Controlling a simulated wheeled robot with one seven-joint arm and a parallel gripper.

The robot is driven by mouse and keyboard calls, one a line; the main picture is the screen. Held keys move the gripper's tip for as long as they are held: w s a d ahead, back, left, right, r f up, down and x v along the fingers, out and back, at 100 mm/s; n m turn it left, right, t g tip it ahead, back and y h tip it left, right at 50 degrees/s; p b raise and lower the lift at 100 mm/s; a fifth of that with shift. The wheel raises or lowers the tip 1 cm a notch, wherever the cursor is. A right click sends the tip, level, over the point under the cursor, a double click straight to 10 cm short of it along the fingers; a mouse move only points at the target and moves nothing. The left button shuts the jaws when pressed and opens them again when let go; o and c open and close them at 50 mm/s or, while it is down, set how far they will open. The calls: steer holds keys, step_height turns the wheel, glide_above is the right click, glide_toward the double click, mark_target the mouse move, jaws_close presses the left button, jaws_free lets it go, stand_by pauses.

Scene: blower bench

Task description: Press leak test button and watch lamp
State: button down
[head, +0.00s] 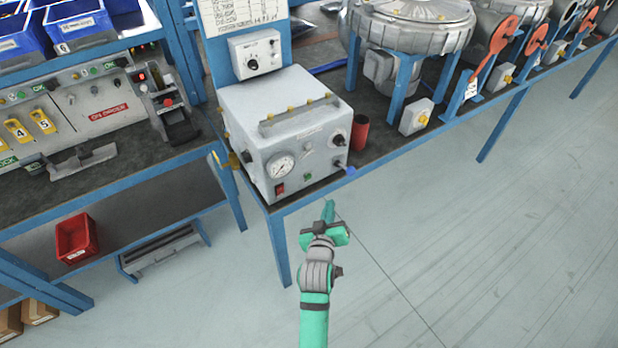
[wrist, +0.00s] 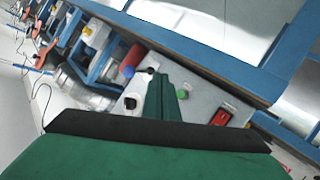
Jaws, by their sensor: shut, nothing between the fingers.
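The grey test box (head: 300,120) stands on the bench corner. Its front carries a round gauge (head: 281,166), a red switch (head: 279,188) and a small green button (head: 307,177). In the wrist view the green button (wrist: 181,94) shows just right of the fingertips, with the red switch (wrist: 221,117) further right. I cannot tell whether the green part is the button or the lamp, or whether it is lit. My gripper (head: 328,208) is shut and empty, in front of and below the box face, apparently apart from it. Its fingers (wrist: 160,90) point toward the panel.
A blue-tipped fitting (head: 349,170) sticks out at the box's lower right corner. A red cup (head: 360,132) stands beside the box. A blue bench leg (head: 278,245) is left of my arm. The floor to the right (head: 470,240) is clear.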

steer(key=shift+w+r, duration=0.1)
steer(key=shift+w, duration=0.1)
steer(key=w+a, duration=0.5)
steer(key=w, duration=0.2)
stand_by(0.6)
steer(key=shift+w+a, duration=0.1)
stand_by(1.9)
steer(key=shift+w+a, duration=0.25)
steer(key=shift+w, duration=0.05)
steer(key=shift+w+a, duration=0.2)
steer(key=shift+w, duration=0.1)
stand_by(0.7)
steer(key=shift+s+d, duration=0.1)
stand_by(0.4)
steer(key=shift+s+d, duration=0.4)
steer(key=shift+s, duration=0.15)
steer(key=shift+s+d, duration=0.75)
steer(key=shift+s, duration=0.25)
steer(key=shift+s+d, duration=0.75)
steer(key=shift+s, duration=0.25)
